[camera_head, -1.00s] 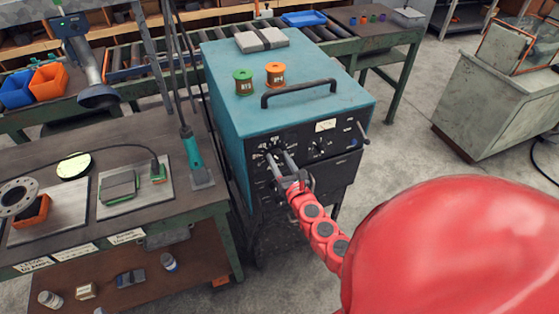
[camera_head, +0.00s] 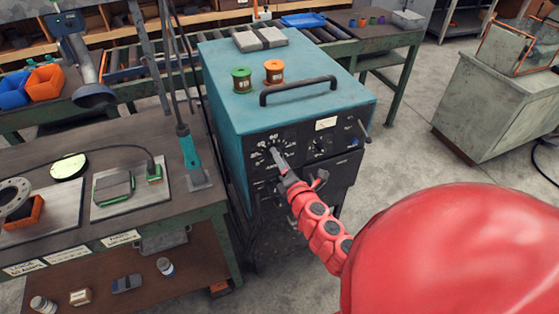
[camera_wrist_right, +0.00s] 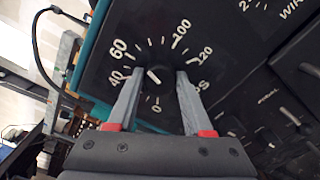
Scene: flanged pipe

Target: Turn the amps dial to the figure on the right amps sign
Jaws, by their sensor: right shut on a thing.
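The amps dial (camera_wrist_right: 156,82) is a dark round knob with a white pointer on the black front panel (camera_head: 298,142) of the blue-green machine (camera_head: 230,110). My right gripper (camera_wrist_right: 160,76) is shut on the dial, one finger on each side; it also shows in the head view (camera_head: 277,155). In the right wrist view the figures 0, 40, 60, 100 and 120 show around the dial. The pointer slants up and left, roughly towards 60. Small white signs (camera_head: 23,268) and (camera_head: 121,238) sit on the bench front; their figures are too blurred to read surely. My left gripper is out of view.
A second knob (camera_head: 319,146) sits right of the dial on the panel. Green (camera_head: 242,79) and orange (camera_head: 274,71) spools and a black handle (camera_head: 298,90) are on the machine top. The workbench (camera_head: 95,222) stands close on the left.

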